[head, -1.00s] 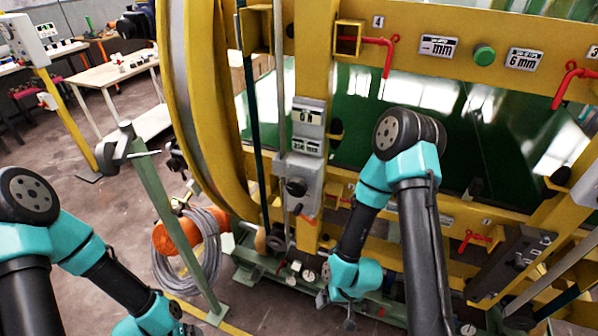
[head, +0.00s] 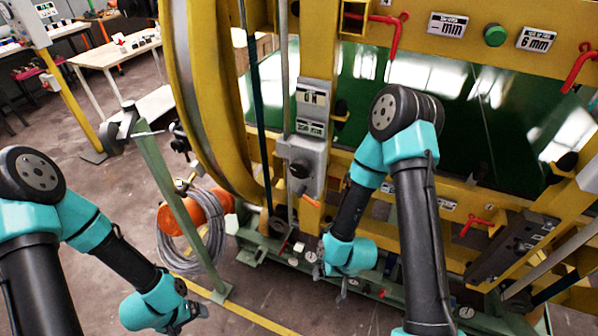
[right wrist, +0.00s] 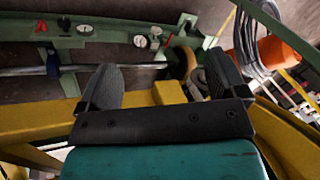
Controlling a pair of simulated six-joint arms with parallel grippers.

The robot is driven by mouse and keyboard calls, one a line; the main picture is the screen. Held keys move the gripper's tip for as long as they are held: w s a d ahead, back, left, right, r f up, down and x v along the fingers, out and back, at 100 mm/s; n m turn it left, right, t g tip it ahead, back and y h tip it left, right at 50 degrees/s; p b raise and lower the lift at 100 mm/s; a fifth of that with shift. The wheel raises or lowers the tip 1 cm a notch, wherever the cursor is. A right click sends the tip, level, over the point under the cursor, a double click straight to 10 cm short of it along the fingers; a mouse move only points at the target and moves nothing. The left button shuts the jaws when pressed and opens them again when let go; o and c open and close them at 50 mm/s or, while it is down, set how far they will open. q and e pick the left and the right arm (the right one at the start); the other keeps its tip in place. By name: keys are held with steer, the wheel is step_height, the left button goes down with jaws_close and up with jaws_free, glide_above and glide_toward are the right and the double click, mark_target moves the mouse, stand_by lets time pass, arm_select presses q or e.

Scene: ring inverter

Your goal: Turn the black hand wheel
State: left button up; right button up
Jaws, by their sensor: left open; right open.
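A black round knob (head: 300,168), which may be the hand wheel, sits on the front of a grey metal box (head: 307,145) on the yellow upright in the head view. My left gripper (head: 194,314) is low in the head view, left of and below the box, open and touching nothing. My right gripper (head: 322,268) is below the box, near the green base, partly hidden by its own wrist. In the right wrist view its two dark fingers (right wrist: 163,78) are spread apart with nothing gripped. The knob cannot be made out in the right wrist view.
A yellow frame (head: 200,100) with green glass fills the right. Below runs a green base rail (head: 262,245) with small dials. A coiled grey hose (head: 200,240) hangs beside a green post (head: 165,190) on the left. Red levers (head: 395,40) stick out above. Floor is free at front left.

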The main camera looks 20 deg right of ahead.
steer(key=w+a+r+t+h, duration=0.2)
steer(key=w+a+r+t, duration=0.2)
steer(key=w, duration=0.3)
steer(key=m+t+h, duration=0.5)
steer(key=t+h, duration=0.3)
steer(key=h, duration=0.4)
glide_toward(299, 173)
steer(key=v, duration=0.7)
steer(key=shift+w+a+f, duration=0.15)
steer(key=shift+w, duration=0.1)
steer(key=x, duration=1.7)
steer(key=shift+d, duration=0.3)
steer(key=c, duration=0.9)
